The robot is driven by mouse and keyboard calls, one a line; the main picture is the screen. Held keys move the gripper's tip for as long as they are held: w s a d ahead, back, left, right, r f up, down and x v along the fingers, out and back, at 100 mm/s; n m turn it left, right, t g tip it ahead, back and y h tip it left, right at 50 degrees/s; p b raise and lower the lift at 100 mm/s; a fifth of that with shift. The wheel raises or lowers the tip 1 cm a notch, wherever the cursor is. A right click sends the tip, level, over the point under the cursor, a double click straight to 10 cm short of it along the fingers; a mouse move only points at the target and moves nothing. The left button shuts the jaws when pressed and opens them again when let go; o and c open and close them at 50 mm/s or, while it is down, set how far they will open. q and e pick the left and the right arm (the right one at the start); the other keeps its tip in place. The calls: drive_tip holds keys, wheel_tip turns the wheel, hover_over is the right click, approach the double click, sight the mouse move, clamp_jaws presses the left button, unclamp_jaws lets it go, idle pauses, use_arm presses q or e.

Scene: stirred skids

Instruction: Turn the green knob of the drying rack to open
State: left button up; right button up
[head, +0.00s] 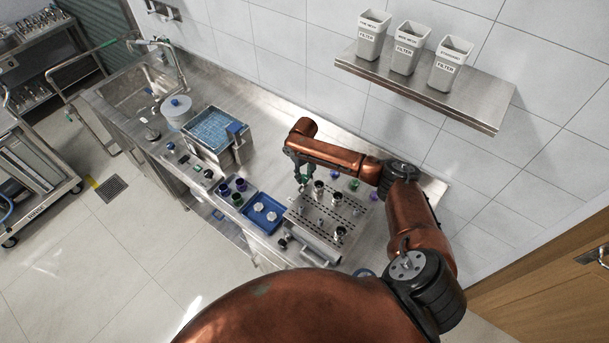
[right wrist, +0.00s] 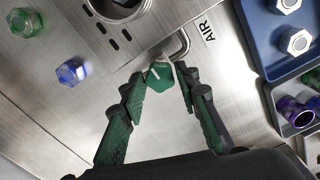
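The green knob (right wrist: 159,75) of the drying rack shows in the right wrist view, with a pale line across its face, beside a bent metal pipe and the printed word AIR. My right gripper (right wrist: 161,77) is open, with one green-padded finger on each side of the knob. Narrow gaps seem to show between the fingertips and the knob; I cannot tell whether either touches. In the head view my right gripper (head: 303,181) points down at the back left corner of the perforated steel drying rack (head: 318,228), and the knob is not clear there. My left gripper is not in view.
Steel cups (head: 340,233) stand on the rack. A blue tray (head: 250,219) with white-topped pieces sits to its left. Loose coloured pieces, one green (head: 353,184) and one purple (head: 374,196), lie behind it. A blue-meshed basket (head: 237,153) stands further left. A wall shelf (head: 420,87) holds filter bins.

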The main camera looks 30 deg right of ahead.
clamp_jaws()
